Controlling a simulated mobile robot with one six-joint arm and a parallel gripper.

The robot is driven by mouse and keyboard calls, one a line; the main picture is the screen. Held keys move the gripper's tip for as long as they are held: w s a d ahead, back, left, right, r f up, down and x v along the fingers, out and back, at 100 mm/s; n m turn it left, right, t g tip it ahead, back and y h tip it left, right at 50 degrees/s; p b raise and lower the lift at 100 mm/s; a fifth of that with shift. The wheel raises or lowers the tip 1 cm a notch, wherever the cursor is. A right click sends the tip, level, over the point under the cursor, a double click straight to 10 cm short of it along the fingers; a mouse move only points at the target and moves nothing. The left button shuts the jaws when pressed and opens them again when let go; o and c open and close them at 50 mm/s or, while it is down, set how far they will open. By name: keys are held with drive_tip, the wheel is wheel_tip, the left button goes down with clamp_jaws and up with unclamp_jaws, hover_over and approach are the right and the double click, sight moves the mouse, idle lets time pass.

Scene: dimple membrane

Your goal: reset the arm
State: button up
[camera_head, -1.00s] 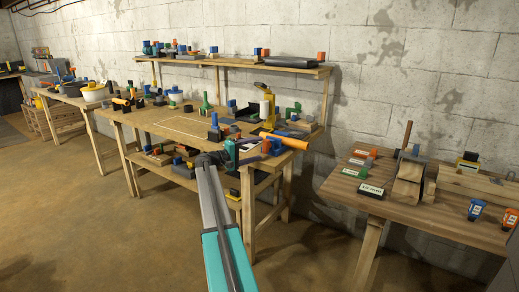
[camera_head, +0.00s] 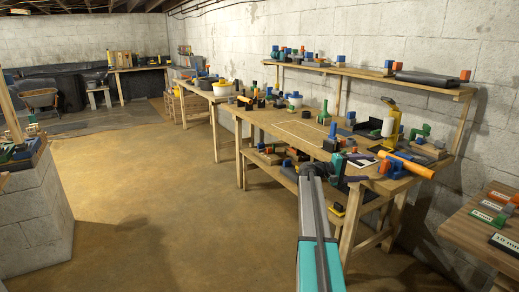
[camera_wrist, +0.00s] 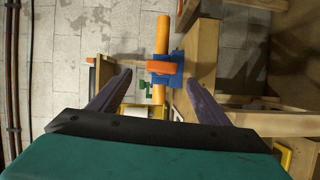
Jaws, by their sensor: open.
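My gripper (camera_head: 352,167) is at the end of my teal and grey arm, at the near side of the middle workbench (camera_head: 285,122) in the head view. In the wrist view my gripper (camera_wrist: 159,77) shows two dark fingers spread wide apart with nothing held between them. Beyond the fingertips are an orange tube (camera_wrist: 162,36) and a blue and orange clamp (camera_wrist: 178,69). The same orange tube (camera_head: 407,164) lies at the right end of the workbench in the head view. Whether the fingers touch anything on the bench cannot be told.
A shelf (camera_head: 375,76) with small blocks runs above the bench against the block wall. Another bench (camera_head: 478,222) with labelled blocks is at the lower right. A block pillar (camera_head: 35,215) stands at the left. The floor (camera_head: 160,200) between is open.

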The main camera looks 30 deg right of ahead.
drive_tip(key=w+a+f+n+t, duration=0.2)
drive_tip(key=w+a+f, duration=0.3)
drive_tip(key=a+f, duration=0.45)
drive_tip(key=w+a+f+n+t, duration=0.25)
drive_tip(key=w+a+f, duration=0.35)
drive_tip(key=a+f, duration=0.3)
drive_tip(key=s+a+f+n+t+y, duration=0.15)
drive_tip(key=s+a+f, duration=0.25)
drive_tip(key=a+f, duration=0.75)
drive_tip(key=s+a+f+n+y, duration=0.25)
drive_tip(key=a+f, duration=0.65)
drive_tip(key=f, duration=0.5)
drive_tip(key=s+a+f+g+y, duration=0.1)
drive_tip(key=s+a+f+y, duration=0.2)
drive_tip(key=s+a+f, duration=0.5)
drive_tip(key=s+a+f+m+g+y, duration=0.1)
drive_tip(key=s+a+f+y, duration=0.2)
drive_tip(key=s+a, duration=0.8)
drive_tip(key=s+a+f+g+y, duration=0.1)
drive_tip(key=s+a+f+y, duration=0.2)
drive_tip(key=s+a+f, duration=0.45)
drive_tip(key=s+a+r+m+y, duration=0.2)
drive_tip(key=s+a+y, duration=0.1)
drive_tip(key=s+a, duration=0.3)
wheel_tip(320, 180, up, 13)
drive_tip(key=s+a+g+p, duration=0.1)
drive_tip(key=p, duration=1.1)
drive_tip(key=shift+s+a, duration=0.15)
